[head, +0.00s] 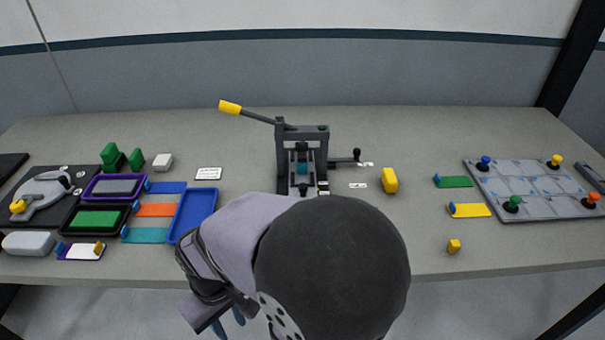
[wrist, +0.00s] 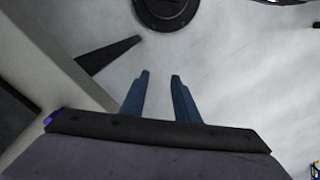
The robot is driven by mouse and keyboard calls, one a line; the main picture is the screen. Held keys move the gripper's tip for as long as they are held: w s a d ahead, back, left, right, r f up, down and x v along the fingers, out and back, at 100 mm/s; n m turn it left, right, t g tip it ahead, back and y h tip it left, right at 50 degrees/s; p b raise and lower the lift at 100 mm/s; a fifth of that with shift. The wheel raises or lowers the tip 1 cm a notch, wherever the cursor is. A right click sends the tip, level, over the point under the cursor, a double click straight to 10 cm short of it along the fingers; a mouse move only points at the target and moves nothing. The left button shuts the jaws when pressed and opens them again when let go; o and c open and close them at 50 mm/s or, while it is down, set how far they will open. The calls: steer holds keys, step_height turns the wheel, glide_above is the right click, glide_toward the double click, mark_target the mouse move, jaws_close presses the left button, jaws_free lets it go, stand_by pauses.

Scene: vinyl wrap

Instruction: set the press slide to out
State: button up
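A dark grey press (head: 318,136) stands upright at the middle of the table. Its long lever with a yellow grip (head: 230,107) points up and left. A teal part (head: 302,168) shows inside the frame. A dark rod with an upright black knob (head: 357,154) sticks out from the press's right side, close to small white labels (head: 358,185). I cannot tell the slide's position. My arm hides part of the press's front. My gripper (head: 231,316) is in front of the table edge, away from the press. In the wrist view its blue fingers (wrist: 160,76) are apart and empty.
A yellow block (head: 389,180) stands right of the press. A blue tray (head: 193,215) and coloured strips (head: 155,210) lie at left, a grey board with coloured knobs (head: 540,188) at right. The table behind the press is clear. The wrist view shows mostly floor (wrist: 240,90).

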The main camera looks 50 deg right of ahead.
steer(key=shift+o, duration=0.8)
steer(key=w+d+r+m+p, duration=0.1)
steer(key=w+d+r+p, duration=0.1)
steer(key=w+d+r, duration=0.2)
steer(key=shift+w+d+r+m, duration=0.2)
steer(key=shift+w+d+m, duration=0.2)
steer(key=shift+w, duration=0.75)
steer(key=w+d+r+m+p, duration=0.1)
steer(key=w+d, duration=0.1)
steer(key=d, duration=0.1)
steer(key=w+d+r, duration=0.2)
steer(key=d, duration=0.1)
steer(key=w+d+r+m+p, duration=0.1)
steer(key=w+d, duration=0.1)
steer(key=d, duration=0.1)
steer(key=shift+d+r+m+p, duration=0.25)
steer(key=shift+r+m+p, duration=0.05)
steer(key=shift+r, duration=0.1)
steer(key=w+d+r+m+p, duration=0.2)
steer(key=d+r, duration=0.1)
steer(key=d, duration=0.5)
step_height(320, 180, up, 3)
steer(key=m+p, duration=0.2)
steer(key=m, duration=0.1)
glide_above(303, 186)
steer(key=shift+d, duration=0.1)
steer(key=shift+f+p, duration=0.85)
steer(key=shift+f, duration=2.9)
jaws_close()
